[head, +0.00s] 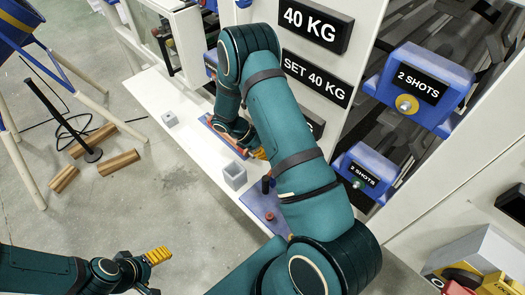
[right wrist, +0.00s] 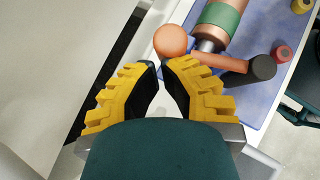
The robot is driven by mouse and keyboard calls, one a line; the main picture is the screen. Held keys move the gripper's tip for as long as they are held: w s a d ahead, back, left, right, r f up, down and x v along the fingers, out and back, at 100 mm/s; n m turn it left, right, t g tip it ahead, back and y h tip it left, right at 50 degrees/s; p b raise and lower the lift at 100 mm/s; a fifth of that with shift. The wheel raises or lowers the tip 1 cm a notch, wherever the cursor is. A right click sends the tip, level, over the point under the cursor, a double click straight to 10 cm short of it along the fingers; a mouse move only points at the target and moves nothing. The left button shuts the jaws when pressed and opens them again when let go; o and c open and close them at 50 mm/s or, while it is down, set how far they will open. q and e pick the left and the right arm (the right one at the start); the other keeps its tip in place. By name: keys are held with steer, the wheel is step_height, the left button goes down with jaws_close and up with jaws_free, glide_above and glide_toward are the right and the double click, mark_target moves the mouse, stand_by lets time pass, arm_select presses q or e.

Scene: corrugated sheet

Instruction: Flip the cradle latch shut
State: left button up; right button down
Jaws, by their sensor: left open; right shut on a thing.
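In the right wrist view a blue base (right wrist: 240,100) carries a copper-coloured cylinder with a green band (right wrist: 222,14) and a bar with a black end knob (right wrist: 262,67). An orange ball (right wrist: 170,40) sits at the tips of my right gripper (right wrist: 164,68), which is shut on it; the exact contact is partly hidden by the fingers. I cannot tell which part is the latch. In the head view my right gripper (head: 257,153) is low by the white panel, mostly behind my arm. My left gripper (head: 154,272) is open and empty, away from the bench.
A grey open box (head: 235,176) and a small grey block (head: 169,119) stand on the white bench (head: 155,95). Blue "2 SHOTS" units (head: 418,88) are at the right.

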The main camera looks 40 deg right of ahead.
steer(key=shift+s+d, duration=0.7)
steer(key=shift+s, duration=0.25)
steer(key=shift+s+d, duration=0.1)
steer(key=shift+s, duration=0.05)
steer(key=shift+r, duration=0.1)
steer(key=v, duration=1.2)
steer(key=shift+a, duration=0.2)
